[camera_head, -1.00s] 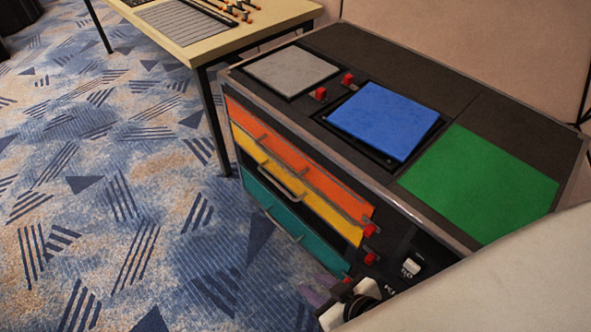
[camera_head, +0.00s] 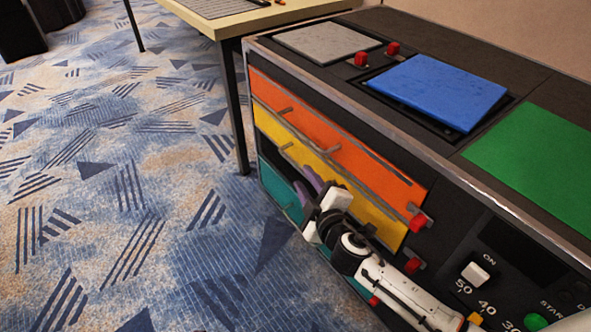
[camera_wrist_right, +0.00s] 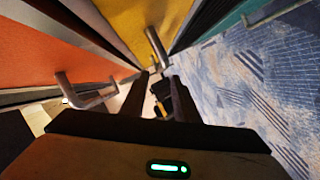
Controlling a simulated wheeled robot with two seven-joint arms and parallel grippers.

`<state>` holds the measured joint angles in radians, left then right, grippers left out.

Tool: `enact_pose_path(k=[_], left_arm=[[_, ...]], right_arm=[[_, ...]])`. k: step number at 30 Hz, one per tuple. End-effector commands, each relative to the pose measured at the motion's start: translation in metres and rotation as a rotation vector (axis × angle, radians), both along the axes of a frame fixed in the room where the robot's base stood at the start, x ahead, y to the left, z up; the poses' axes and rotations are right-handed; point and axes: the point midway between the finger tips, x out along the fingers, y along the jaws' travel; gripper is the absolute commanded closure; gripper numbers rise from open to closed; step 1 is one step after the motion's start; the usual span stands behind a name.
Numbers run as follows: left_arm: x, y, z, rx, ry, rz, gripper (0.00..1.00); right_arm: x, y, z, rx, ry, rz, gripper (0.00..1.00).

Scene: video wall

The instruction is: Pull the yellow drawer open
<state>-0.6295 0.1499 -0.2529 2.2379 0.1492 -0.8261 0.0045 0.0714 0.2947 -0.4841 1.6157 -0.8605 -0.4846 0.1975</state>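The yellow drawer (camera_head: 380,220) is the middle one in the cabinet front, between the orange drawer (camera_head: 380,170) and the teal drawer (camera_head: 272,183). It looks closed. Its grey bar handle (camera_head: 287,147) is partly hidden by my right gripper (camera_head: 308,190) in the head view. In the right wrist view the yellow front (camera_wrist_right: 135,22) is at top centre, with its handle (camera_wrist_right: 156,45) just past the fingertips. My right gripper (camera_wrist_right: 159,76) is open there, its dark fingers apart and pointing at the handle. I cannot tell whether they touch it. My left gripper is not in view.
The orange drawer's handle (camera_wrist_right: 85,97) juts out close to my gripper's left side in the wrist view. Red latches (camera_head: 418,222) sit at the drawers' right ends. A table (camera_head: 230,22) stands beyond the cabinet. The carpet (camera_head: 130,200) left of the cabinet is free.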

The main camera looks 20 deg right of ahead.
Motion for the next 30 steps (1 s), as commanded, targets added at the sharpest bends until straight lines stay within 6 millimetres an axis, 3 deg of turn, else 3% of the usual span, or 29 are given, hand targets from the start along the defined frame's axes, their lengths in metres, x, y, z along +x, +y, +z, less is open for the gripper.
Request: enact_pose_path(k=[6, 12, 25, 30], left_arm=[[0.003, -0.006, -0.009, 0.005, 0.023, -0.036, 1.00], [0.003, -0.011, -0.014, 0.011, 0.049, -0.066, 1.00], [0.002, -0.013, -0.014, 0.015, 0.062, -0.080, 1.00], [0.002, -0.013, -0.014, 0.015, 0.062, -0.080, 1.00]], right_arm=[[0.043, 0.001, -0.011, 0.000, -0.002, 0.000, 0.72], [0.070, 0.002, -0.017, 0.001, 0.000, 0.000, 0.72], [0.079, 0.002, -0.018, 0.002, 0.002, 0.001, 0.72], [0.079, 0.002, -0.018, 0.002, 0.002, 0.001, 1.00]])
